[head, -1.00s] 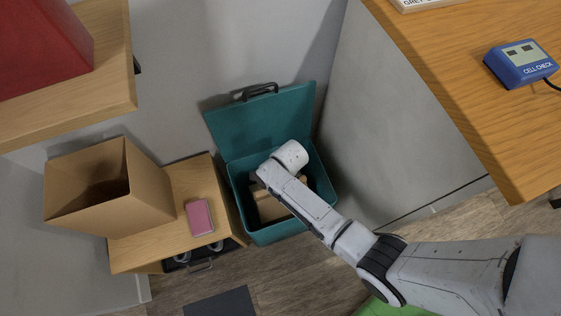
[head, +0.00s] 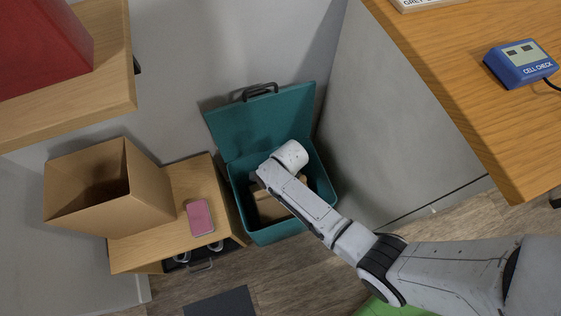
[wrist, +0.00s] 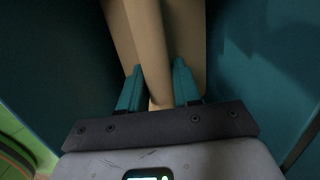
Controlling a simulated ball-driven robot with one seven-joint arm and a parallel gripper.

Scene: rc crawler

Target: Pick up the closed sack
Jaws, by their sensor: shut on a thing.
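The closed sack (head: 270,208) is a tan shape inside the open teal box (head: 267,236), partly hidden by my arm in the head view. In the wrist view the tan sack (wrist: 192,35) fills the top middle, with a fold running down between the fingers. My gripper (wrist: 157,78) has its two teal fingers on either side of that fold and is shut on it. The box walls rise on both sides. In the head view my wrist hides the fingers. I cannot tell whether the sack is lifted off the box floor.
The box's lid (head: 262,122) stands open at the back, against the wall. On the left a low wooden cabinet (head: 150,250) carries an open cardboard box (head: 150,190) and a pink case (head: 199,217). A wooden table (head: 480,90) with a blue cell checker (head: 522,66) is on the right.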

